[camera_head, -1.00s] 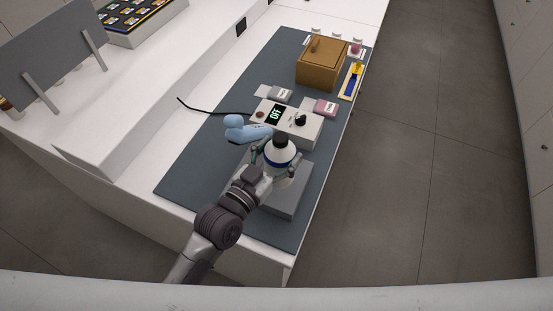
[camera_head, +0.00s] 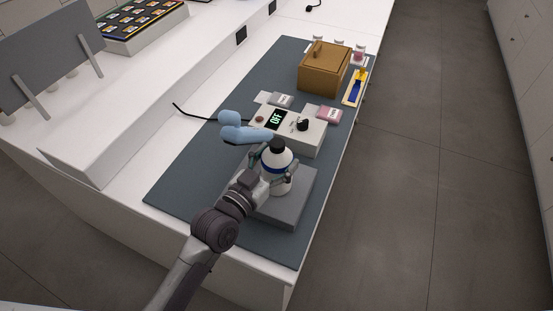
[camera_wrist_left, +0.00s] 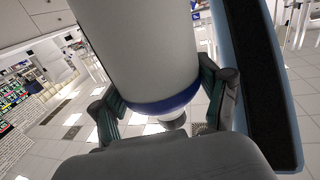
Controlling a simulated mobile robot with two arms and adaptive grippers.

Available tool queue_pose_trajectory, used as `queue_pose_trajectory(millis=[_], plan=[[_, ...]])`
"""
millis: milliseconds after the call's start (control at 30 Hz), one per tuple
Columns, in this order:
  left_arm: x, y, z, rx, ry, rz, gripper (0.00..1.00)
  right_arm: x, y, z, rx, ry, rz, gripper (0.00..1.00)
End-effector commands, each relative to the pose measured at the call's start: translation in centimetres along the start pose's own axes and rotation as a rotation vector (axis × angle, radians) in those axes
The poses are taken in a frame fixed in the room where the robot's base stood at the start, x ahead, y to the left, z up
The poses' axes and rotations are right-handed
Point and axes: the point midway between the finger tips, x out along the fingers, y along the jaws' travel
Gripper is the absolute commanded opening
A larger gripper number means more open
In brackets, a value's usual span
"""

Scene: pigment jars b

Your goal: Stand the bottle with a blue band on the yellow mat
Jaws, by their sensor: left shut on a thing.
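The white bottle with a blue band (camera_head: 277,178) and a black cap is upright in my left gripper (camera_head: 277,176). The gripper's fingers are shut around its sides near the band. The bottle is at the grey block (camera_head: 290,208) on the bench; I cannot tell whether its base touches it. In the left wrist view the bottle (camera_wrist_left: 145,50) fills the middle, its blue band between the fingers (camera_wrist_left: 165,105). A small yellow mat or tray (camera_head: 361,75), with something blue on it, lies at the far right of the bench. My right gripper is not in view.
A white device (camera_head: 290,128) showing OFF stands beyond the bottle. A light-blue rounded object (camera_head: 246,133) is close to the gripper's left. A wooden box (camera_head: 325,72), labelled packets and small jars lie farther back. The dark bench mat (camera_head: 190,180) is clear at left.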

Motion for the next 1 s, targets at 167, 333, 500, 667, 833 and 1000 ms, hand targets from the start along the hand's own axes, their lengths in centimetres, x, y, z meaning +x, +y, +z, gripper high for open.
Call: queue_pose_trajectory(millis=[167, 333, 500, 667, 833, 1000], plan=[[0.0, 0.0, 0.3, 0.000, -0.001, 0.000, 0.88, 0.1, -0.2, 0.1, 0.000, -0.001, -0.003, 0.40], [0.0, 0.0, 0.3, 0.000, 0.000, 0.000, 1.00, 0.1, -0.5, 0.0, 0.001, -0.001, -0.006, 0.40], [0.0, 0.0, 0.3, 0.000, 0.000, 0.000, 1.00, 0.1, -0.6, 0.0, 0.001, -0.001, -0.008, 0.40], [-0.3, 0.0, 0.0, 0.000, -0.001, 0.000, 1.00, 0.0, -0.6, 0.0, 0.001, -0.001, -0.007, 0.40], [-3.1, 0.1, 0.3, 0.002, -0.002, 0.001, 1.00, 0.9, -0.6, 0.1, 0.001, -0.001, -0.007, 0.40], [-6.9, 0.1, 0.4, 0.002, -0.004, 0.001, 1.00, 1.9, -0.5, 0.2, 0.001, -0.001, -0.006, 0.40]])
